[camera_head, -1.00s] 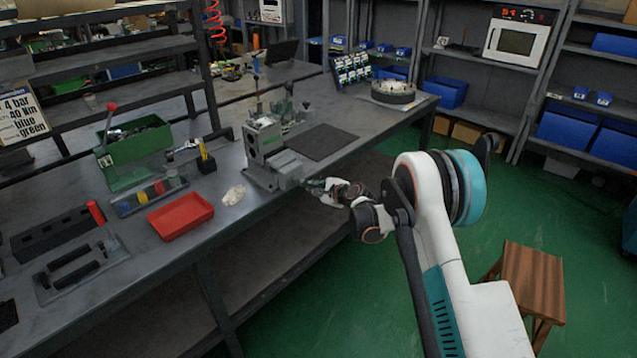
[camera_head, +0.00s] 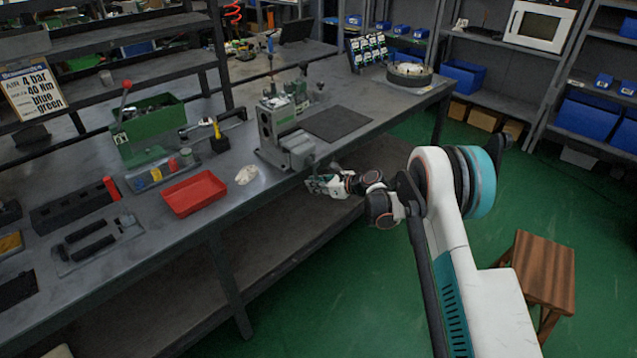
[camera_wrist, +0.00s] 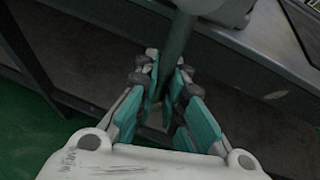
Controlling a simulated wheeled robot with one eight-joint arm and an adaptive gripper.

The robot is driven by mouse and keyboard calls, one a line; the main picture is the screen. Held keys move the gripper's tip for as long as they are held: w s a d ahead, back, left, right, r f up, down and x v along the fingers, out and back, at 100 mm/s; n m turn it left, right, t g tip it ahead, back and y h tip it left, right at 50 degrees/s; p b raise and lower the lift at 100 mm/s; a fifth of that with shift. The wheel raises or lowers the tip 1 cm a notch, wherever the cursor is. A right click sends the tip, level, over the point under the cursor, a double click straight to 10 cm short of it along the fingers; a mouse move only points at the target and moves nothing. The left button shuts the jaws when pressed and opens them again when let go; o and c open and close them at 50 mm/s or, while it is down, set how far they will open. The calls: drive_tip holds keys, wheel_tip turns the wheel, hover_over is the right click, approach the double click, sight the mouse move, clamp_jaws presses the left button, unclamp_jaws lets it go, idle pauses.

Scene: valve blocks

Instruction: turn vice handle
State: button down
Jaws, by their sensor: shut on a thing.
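The grey vice (camera_head: 300,146) stands at the front edge of the workbench, with a valve block (camera_head: 277,118) upright at it. My gripper (camera_head: 313,183) is just below and to the right of the vice's front end, beyond the bench edge. In the wrist view, the vice handle (camera_wrist: 177,45) is a dark grey rod running down from a round pale hub at the top. My gripper's teal-padded fingers (camera_wrist: 164,80) are shut on this rod, one on each side. The rod's lower end is hidden between the fingers. The handle is too small to make out in the head view.
The workbench edge (camera_wrist: 245,52) runs close beside the gripper. A red tray (camera_head: 194,192), a green bin (camera_head: 150,130) and a black mat (camera_head: 336,123) lie on the bench. A wooden stool (camera_head: 543,268) stands on the floor at right. A lower shelf (camera_head: 270,225) lies under the bench.

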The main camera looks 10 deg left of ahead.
drive_tip(key=shift+s+a, duration=0.15)
drive_tip(key=shift+s, duration=0.05)
idle(0.4)
drive_tip(key=c, duration=1.7)
unclamp_jaws()
drive_tip(key=shift+o, duration=0.2)
drive_tip(key=v, duration=1.2)
drive_tip(key=shift+w, duration=0.15)
